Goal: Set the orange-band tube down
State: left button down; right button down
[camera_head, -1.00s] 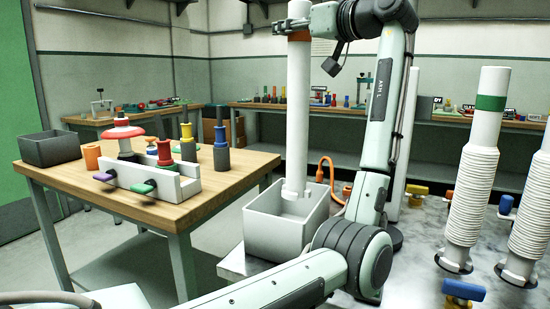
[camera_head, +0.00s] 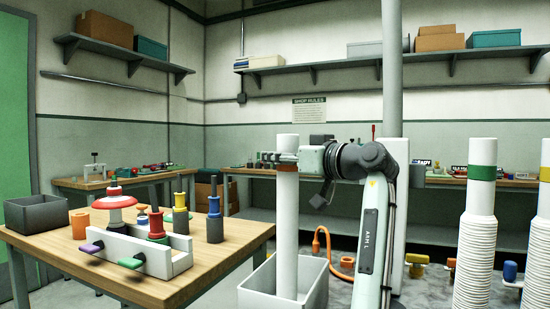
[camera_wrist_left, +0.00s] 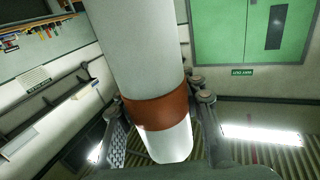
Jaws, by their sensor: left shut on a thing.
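My left gripper (camera_head: 286,160) is shut around the upper part of a white tube (camera_head: 287,225). The tube stands upright in the grip. In the left wrist view the fingers (camera_wrist_left: 160,118) close on both sides of its orange-brown band (camera_wrist_left: 155,110). The tube's lower part reaches down into the open grey box (camera_head: 314,288). I cannot tell whether its bottom end touches the box floor. My right gripper is in neither view.
Corrugated white tubes with a green band (camera_head: 482,173) and a yellow band (camera_head: 545,174) stand at the right. A wooden table (camera_head: 120,270) at the left carries a white holder (camera_head: 155,262) and a dark bin (camera_head: 37,214). An orange hose (camera_head: 330,250) rises behind the box.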

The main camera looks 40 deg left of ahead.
pick_arm(q)
jog(key=shift+r, duration=0.1)
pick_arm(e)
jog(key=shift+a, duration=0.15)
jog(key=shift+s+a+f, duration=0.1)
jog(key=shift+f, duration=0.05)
pick_arm(q)
jog(key=c, duration=1)
grip_release()
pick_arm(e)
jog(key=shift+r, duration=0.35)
pick_arm(q)
jog(key=s+d+b, duration=0.1)
jog(key=s+d, duration=0.1)
jog(key=d, duration=1)
jog(key=shift+b, duration=0.3)
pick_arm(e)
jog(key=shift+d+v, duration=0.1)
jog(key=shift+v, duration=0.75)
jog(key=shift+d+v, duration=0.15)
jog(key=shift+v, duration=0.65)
